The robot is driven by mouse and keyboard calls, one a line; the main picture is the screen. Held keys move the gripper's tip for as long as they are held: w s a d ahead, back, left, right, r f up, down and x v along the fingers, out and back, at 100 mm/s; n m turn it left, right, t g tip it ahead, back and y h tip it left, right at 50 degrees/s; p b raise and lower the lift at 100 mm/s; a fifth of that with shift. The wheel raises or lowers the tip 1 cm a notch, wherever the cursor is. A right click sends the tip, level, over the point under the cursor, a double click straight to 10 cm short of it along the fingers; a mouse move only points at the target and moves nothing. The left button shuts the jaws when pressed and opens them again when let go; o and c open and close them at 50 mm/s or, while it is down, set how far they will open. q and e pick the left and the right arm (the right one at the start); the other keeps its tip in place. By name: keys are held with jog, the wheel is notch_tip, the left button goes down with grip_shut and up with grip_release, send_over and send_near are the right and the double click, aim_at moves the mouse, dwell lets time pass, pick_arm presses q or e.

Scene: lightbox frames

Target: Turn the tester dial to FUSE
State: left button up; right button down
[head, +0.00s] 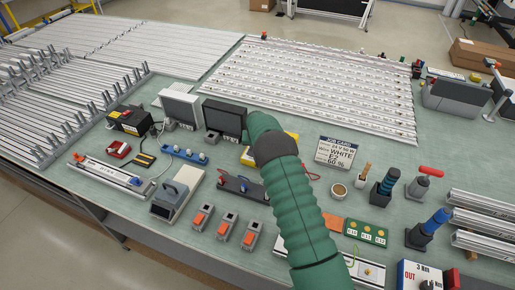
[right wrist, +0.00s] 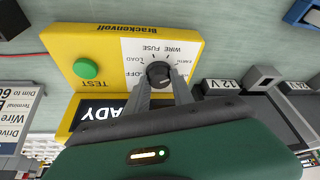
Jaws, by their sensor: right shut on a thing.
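The yellow tester (right wrist: 205,50) shows upside down in the right wrist view, with a green TEST button (right wrist: 86,68) and a dark display (right wrist: 100,113) partly hidden by my gripper. Its black dial (right wrist: 158,72) sits on a white panel with OFF, LOAD, WIRE, FUSE and EARTH around it. I cannot tell surely which word the dial points to. My right gripper (right wrist: 163,86) is shut on the dial, one finger on each side. In the head view my green right arm covers most of the tester (head: 247,158). My left gripper is out of view.
A dark-screened box (head: 223,118) marked 12 V stands close left of the tester.

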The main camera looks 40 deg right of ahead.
jog(key=shift+n+b, duration=0.3)
jog(key=shift+n, duration=0.1)
jog(key=n+b, duration=0.1)
jog(key=n+t+y, duration=0.1)
jog(key=shift+d+f+n+b, duration=0.1)
jog(key=shift+d+n+b, duration=0.1)
jog(key=shift+n+b, duration=0.2)
jog(key=n+y+b, duration=0.1)
jog(key=n+b, duration=0.1)
jog(key=n, duration=0.2)
jog(key=shift+d+n+y, duration=0.1)
jog(key=shift+n+y, duration=0.2)
jog(key=shift+y, duration=0.1)
jog(key=n+y+b, duration=0.1)
jog(key=n, duration=0.1)
jog(key=shift+n, duration=0.3)
jog(key=shift+d+r+n+y+b, duration=0.15)
jog(key=shift+n+y, duration=0.15)
jog(key=shift+n, duration=0.5)
jog(key=shift+r+n+y+b, duration=0.15)
jog(key=shift+n+y, duration=0.15)
jog(key=shift+n, duration=0.5)
jog(key=c, duration=1.3)
grip_release()
jog(key=shift+c, duration=0.2)
jog(key=shift+o, duration=1.2)
jog(key=shift+f, duration=0.15)
